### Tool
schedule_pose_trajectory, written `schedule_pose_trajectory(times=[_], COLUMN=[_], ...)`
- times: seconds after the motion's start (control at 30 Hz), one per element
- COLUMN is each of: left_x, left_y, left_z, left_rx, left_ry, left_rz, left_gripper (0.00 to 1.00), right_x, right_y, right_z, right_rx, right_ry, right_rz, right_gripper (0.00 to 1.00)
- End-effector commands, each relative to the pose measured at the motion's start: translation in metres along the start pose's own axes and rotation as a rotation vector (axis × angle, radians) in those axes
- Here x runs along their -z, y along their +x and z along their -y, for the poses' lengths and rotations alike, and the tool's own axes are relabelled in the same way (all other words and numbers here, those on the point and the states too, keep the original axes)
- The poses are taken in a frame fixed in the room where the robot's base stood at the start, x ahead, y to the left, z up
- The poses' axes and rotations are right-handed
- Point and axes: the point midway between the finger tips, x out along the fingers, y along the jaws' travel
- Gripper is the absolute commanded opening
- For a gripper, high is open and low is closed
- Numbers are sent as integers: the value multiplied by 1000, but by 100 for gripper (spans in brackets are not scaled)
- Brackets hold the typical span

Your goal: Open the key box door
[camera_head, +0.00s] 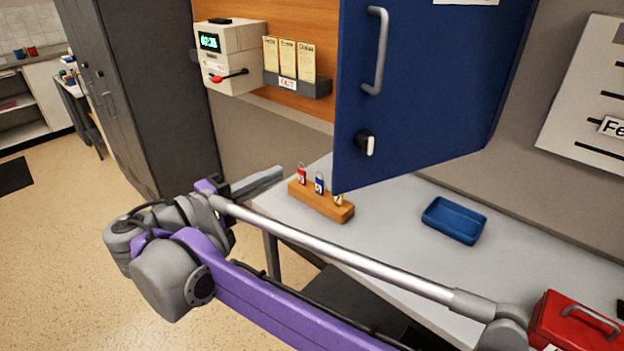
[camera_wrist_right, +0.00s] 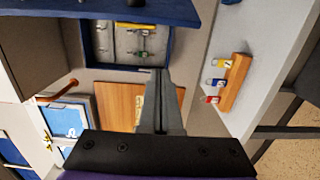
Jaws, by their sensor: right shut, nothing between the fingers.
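The blue key box door (camera_head: 430,100) has a silver bar handle (camera_head: 377,50) and a black-and-silver latch knob (camera_head: 366,143). In the right wrist view, a blue panel (camera_wrist_right: 60,12) that looks like the door spans the top. Below it the blue-framed box interior (camera_wrist_right: 104,42) shows, with several keys on hooks, so the door stands open. My right gripper (camera_head: 270,178) is shut and empty, left of and below the door, apart from it. Its fingers also show in the right wrist view (camera_wrist_right: 160,75). My left gripper is not in view.
A wooden stand (camera_head: 312,200) with colored padlocks and a blue tray (camera_head: 455,219) are on the grey desk (camera_head: 395,225). A red toolbox (camera_head: 572,325) is at lower right. A time clock (camera_head: 230,55) and card rack (camera_head: 297,84) hang left of the door. A dark cabinet (camera_head: 150,90) stands further left.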

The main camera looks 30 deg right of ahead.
Motion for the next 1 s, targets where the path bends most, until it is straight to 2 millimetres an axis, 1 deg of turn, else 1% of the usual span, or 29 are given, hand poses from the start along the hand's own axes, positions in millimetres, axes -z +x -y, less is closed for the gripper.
schedule_pose_trajectory(times=[0.07, 0.17, 0.27, 0.4, 0.6, 0.67, 0.8, 1.0], left_x=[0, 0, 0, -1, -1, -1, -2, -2], left_y=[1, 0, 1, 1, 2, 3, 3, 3], left_z=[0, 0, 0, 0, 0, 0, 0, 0], left_rx=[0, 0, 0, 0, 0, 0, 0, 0], left_ry=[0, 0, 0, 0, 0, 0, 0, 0], left_rz=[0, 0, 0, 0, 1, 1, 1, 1], left_gripper=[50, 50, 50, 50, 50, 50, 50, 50], right_x=[2, 1, 1, 0, 0, -11, -27, -36], right_y=[1, 12, 30, 62, 103, 94, 88, 85], right_z=[-3, -4, -4, -5, -5, -5, -4, -4], right_rx=[-16, -17, -17, -16, -15, -14, -13, -14], right_ry=[5, 5, 4, 4, 3, 4, 4, 4], right_rz=[2, 3, 5, 6, 6, -1, -1, 0], right_gripper=[0, 0, 0, 0, 0, 0, 0, 0])
